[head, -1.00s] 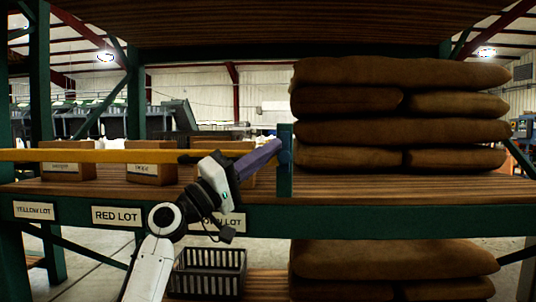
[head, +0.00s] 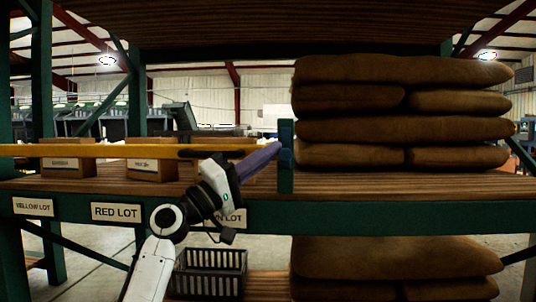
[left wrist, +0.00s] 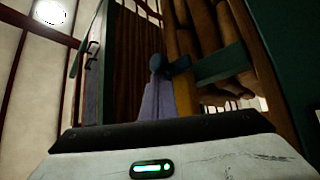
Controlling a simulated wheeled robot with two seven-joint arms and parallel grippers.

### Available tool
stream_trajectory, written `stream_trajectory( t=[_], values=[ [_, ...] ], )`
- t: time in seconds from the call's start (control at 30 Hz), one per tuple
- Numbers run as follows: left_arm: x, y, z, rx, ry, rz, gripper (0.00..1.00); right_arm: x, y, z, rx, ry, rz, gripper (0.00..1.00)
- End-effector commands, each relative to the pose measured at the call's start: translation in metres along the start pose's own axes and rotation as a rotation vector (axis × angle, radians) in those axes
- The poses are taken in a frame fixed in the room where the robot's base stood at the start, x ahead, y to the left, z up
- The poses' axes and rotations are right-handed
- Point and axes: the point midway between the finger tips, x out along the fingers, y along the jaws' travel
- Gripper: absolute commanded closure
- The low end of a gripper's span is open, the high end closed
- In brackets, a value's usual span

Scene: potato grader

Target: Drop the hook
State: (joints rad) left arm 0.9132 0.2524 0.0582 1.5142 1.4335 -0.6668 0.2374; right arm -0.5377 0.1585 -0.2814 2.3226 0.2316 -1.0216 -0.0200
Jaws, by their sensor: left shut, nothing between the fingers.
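A long yellow bar (head: 110,151) runs level across the shelf front from the left edge, passing behind my left gripper. My left gripper (head: 278,149) is shut and empty, its purple fingers pointing right at a short green post (head: 286,170) on the shelf edge. In the left wrist view its fingers (left wrist: 157,86) point at a small blue-grey piece (left wrist: 157,62) beside the yellow bar (left wrist: 186,103). This piece may be the hook, but I cannot tell. Whether the fingertips touch it is also unclear. My right gripper is not in view.
Brown sacks (head: 400,130) are stacked right of the post. Cardboard boxes (head: 152,172) stand behind the bar. A RED LOT label (head: 116,212) is on the green shelf beam (head: 390,218). A dark crate (head: 210,285) sits below. A shelf board (head: 280,25) hangs overhead.

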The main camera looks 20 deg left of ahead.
Motion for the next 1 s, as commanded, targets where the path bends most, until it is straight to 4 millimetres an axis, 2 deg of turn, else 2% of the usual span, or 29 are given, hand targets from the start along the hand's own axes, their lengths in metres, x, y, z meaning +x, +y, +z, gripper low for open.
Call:
stream_trajectory(
  t=[0.13, 0.27, 0.5, 0.7, 0.83, 1.0],
  values=[
    [-0.002, -0.003, 0.006, -0.003, -0.013, -0.005, 1.0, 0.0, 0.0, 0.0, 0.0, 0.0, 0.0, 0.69],
    [-0.015, -0.004, 0.006, -0.003, -0.013, -0.007, 1.0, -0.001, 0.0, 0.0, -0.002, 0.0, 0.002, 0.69],
    [-0.063, -0.003, 0.003, -0.002, -0.007, -0.006, 1.0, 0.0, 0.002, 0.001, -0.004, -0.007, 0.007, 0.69],
    [-0.093, -0.001, 0.001, 0.0, -0.003, -0.003, 1.0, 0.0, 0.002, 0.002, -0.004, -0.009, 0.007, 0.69],
    [-0.102, 0.0, 0.0, 0.0, -0.001, -0.001, 1.0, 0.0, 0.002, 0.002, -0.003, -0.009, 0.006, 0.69],
    [-0.104, 0.0, 0.0, 0.0, -0.001, 0.0, 1.0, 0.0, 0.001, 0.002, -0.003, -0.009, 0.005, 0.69]
  ],
)
